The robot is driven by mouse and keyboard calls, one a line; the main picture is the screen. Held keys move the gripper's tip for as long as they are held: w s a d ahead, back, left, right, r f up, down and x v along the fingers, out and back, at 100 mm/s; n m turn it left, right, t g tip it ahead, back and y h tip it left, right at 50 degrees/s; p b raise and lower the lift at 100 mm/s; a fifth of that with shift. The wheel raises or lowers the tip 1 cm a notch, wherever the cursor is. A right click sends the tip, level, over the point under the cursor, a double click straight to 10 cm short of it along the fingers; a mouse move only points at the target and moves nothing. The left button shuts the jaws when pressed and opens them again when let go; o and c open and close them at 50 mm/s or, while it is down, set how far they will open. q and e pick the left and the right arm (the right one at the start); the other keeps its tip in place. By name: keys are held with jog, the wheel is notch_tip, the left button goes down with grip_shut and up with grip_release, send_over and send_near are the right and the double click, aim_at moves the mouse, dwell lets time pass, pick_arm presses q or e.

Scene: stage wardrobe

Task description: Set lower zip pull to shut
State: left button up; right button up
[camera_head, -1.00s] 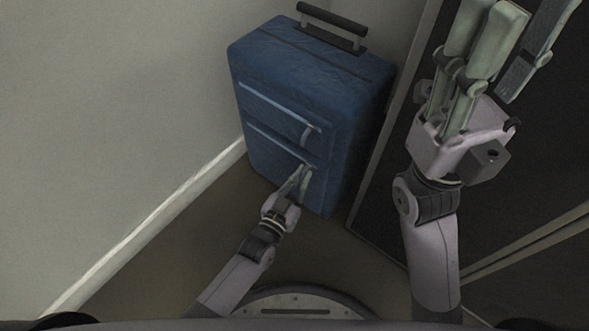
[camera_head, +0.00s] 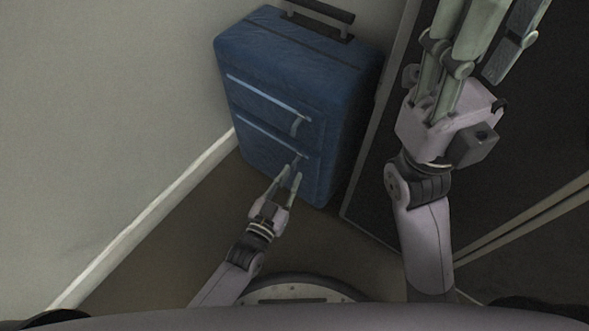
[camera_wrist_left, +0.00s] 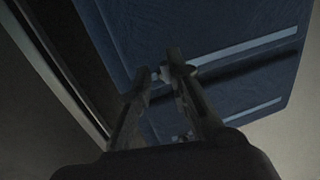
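A blue suitcase (camera_head: 290,75) stands upright with two pale zip lines across its front. The lower zip line (camera_head: 262,136) ends on the right at the lower zip pull (camera_head: 301,156). My left gripper (camera_head: 291,169) is just below this pull, its fingers apart with nothing visibly held. In the left wrist view, the suitcase (camera_wrist_left: 225,25) appears upside down. There the left gripper's fingertips (camera_wrist_left: 166,80) are apart, near the end of the lower zip line (camera_wrist_left: 245,50). A small pale piece between them may be the pull. My right gripper is raised close to the head camera, its fingertips cut off.
The upper zip line (camera_head: 262,97) and its pull (camera_head: 298,124) are above the lower one. A pale wall (camera_head: 90,110) with a white skirting board (camera_head: 150,220) is on the left. A dark panel with a frame (camera_head: 375,165) stands close on the right.

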pick_arm(q)
jog(key=v, duration=0.8)
jog(key=shift+s, duration=0.3)
jog(key=shift+a, duration=0.15)
